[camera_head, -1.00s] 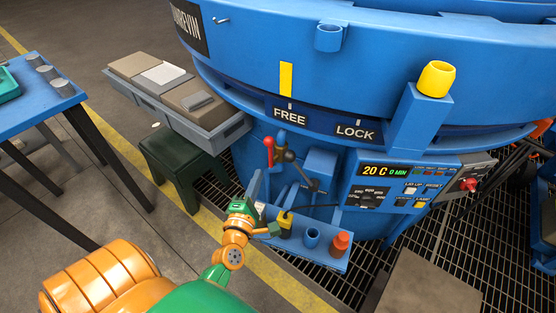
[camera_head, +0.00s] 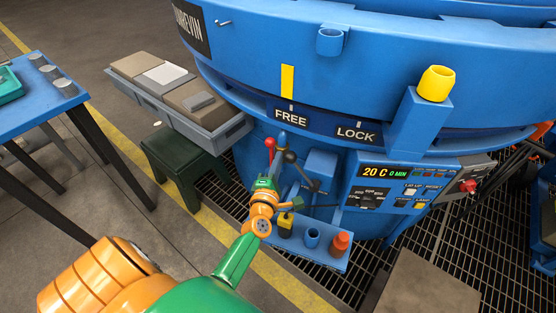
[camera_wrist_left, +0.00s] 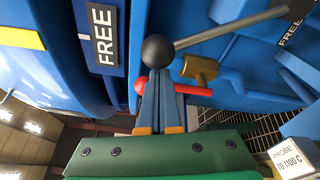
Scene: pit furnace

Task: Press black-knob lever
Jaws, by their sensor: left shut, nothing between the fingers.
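The black-knob lever shows its round black knob (camera_head: 289,156) on the furnace front, below the FREE label. In the left wrist view the black knob (camera_wrist_left: 158,50) is large, with its metal rod running to the upper right. My left gripper (camera_head: 274,168) is shut and empty, just below and left of the knob. In the wrist view the closed fingertips (camera_wrist_left: 158,74) point at the knob and meet its lower edge in the picture; I cannot tell whether they touch. A red-knob lever (camera_head: 270,143) stands close left; its red ball (camera_wrist_left: 141,84) is partly hidden behind the fingers.
A blue shelf (camera_head: 325,260) below holds a yellow-and-black probe (camera_head: 285,224), a blue cup (camera_head: 312,238) and a red-orange piece (camera_head: 341,242). A control panel (camera_head: 395,185) is to the right. A green stool (camera_head: 180,160) and a grey bin (camera_head: 215,143) stand left.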

